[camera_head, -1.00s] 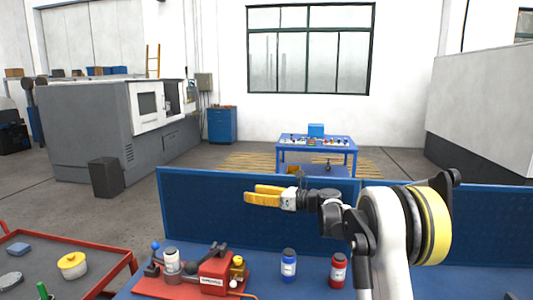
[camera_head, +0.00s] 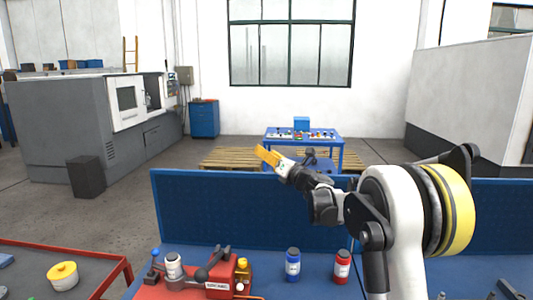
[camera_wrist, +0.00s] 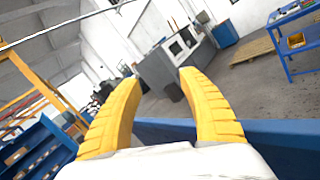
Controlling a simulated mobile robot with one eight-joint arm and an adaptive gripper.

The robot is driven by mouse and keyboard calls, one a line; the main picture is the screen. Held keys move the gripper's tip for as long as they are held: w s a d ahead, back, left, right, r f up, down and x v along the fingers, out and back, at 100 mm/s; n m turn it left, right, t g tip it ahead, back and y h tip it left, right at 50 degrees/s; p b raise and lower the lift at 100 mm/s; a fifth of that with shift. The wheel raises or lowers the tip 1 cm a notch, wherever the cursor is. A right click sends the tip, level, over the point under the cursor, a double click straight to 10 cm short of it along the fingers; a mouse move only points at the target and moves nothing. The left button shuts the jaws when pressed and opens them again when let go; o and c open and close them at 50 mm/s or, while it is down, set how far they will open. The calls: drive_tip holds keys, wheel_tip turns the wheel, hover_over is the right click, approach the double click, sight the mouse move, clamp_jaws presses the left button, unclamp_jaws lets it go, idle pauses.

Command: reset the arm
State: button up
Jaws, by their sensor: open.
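My gripper (camera_head: 268,156) has yellow fingers and is raised in front of the top edge of the blue panel (camera_head: 210,215) in the head view, pointing left and slightly up. In the wrist view my gripper (camera_wrist: 160,85) shows its two yellow fingers spread apart with nothing between them. My arm, white and black with a yellow ring, stands at the right of the head view.
Below on the blue bench are a red fixture (camera_head: 205,280), a blue bottle (camera_head: 293,264) and a red bottle (camera_head: 342,266). A red-edged tray table (camera_head: 118,272) holds a yellow pot (camera_head: 62,276). A blue table (camera_head: 303,134) and grey machine (camera_head: 60,130) stand behind.

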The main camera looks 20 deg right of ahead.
idle(0.3)
drive_tip(key=s+d+r+m+g+h+b, duration=0.1)
drive_tip(key=s+r+m+h, duration=0.1)
drive_tip(key=s+m+h, duration=0.5)
drive_tip(key=s+r+m+g+h, duration=0.1)
drive_tip(key=s+r+m+h, duration=0.15)
drive_tip(key=s+m, duration=0.75)
drive_tip(key=s+a+f+m+g+y, duration=0.1)
drive_tip(key=s+a+f+m+g, duration=0.2)
drive_tip(key=s+f, duration=0.5)
drive_tip(key=s+a+f+m+g+y, duration=0.1)
drive_tip(key=s+a+f+m+g, duration=0.2)
drive_tip(key=s, duration=1.1)
drive_tip(key=s+a+f+m+g+y+b, duration=0.1)
drive_tip(key=s+a+f+m+g, duration=0.3)
drive_tip(key=s+f+m, duration=0.7)
wheel_tip(320, 180, down, 4)
drive_tip(key=shift+a+r+y, duration=0.15)
drive_tip(key=shift+a+y, duration=0.2)
drive_tip(key=shift+a, duration=0.55)
